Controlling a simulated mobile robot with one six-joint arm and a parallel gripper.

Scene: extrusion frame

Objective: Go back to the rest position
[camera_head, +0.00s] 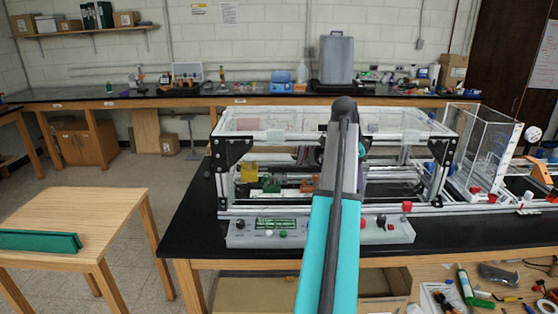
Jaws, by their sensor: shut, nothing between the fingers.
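My own arm, with its teal and grey links, rises from the bottom middle of the head view to a dark rounded joint in front of the extrusion frame (225,183). My gripper does not show; it is out of view or hidden behind the arm links. The arm hides part of the frame's middle. The frame stands on a black-topped bench (185,232), with a control panel (240,236) along its front.
A wooden table (95,205) with a green block (40,241) stands at the left. A clear box (492,145) is at the right. Tools lie on a lower surface (410,284) at bottom right. A long cluttered bench (230,100) lines the back wall. Floor shows between the tables.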

